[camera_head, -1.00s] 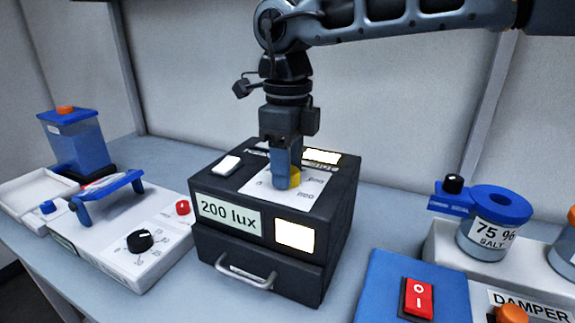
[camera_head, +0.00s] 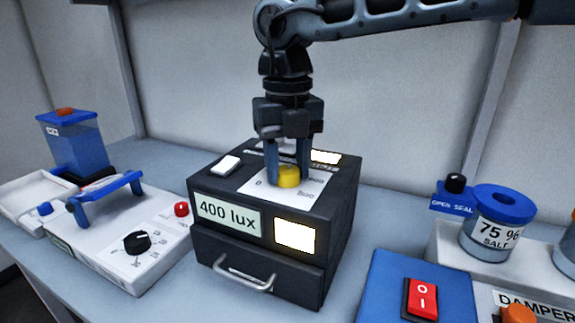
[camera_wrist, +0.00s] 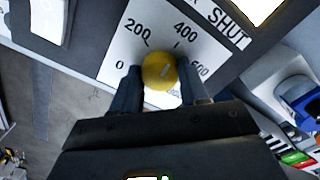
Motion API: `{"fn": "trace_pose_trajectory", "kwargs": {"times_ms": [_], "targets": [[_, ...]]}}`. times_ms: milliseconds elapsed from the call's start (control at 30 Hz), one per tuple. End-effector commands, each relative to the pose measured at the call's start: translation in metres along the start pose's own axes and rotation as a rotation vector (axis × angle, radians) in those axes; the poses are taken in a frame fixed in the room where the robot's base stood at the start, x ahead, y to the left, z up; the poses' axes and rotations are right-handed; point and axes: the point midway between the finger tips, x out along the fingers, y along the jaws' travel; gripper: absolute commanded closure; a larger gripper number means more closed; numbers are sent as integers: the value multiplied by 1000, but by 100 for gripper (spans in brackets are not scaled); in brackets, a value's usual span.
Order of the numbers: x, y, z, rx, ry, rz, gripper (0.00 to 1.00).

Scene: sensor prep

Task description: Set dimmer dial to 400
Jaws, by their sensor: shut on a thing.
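The yellow dimmer dial (camera_head: 290,176) sits on a white scale plate (camera_head: 258,188) on top of a black box (camera_head: 334,214). The box's front display (camera_head: 228,214) reads "400 lux". My gripper (camera_head: 288,179) points straight down with one finger on each side of the dial, shut on it. In the wrist view the dial (camera_wrist: 158,71) sits between the two fingers, below the printed 200 and 400 marks. The fingers hide part of the scale.
A white switch (camera_head: 229,163) and a lit window share the box top. A drawer handle (camera_head: 243,277) sticks out in front. A white device with a black knob (camera_head: 137,242) stands left. A blue panel with a red switch (camera_head: 422,298) and a salt jar (camera_head: 496,230) stand right.

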Motion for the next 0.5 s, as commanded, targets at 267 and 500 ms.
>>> {"fn": "trace_pose_trajectory", "kwargs": {"times_ms": [267,500], "targets": [[0,-1,0,90,0,-1,87],[0,0,0,109,1,-1,87]]}}
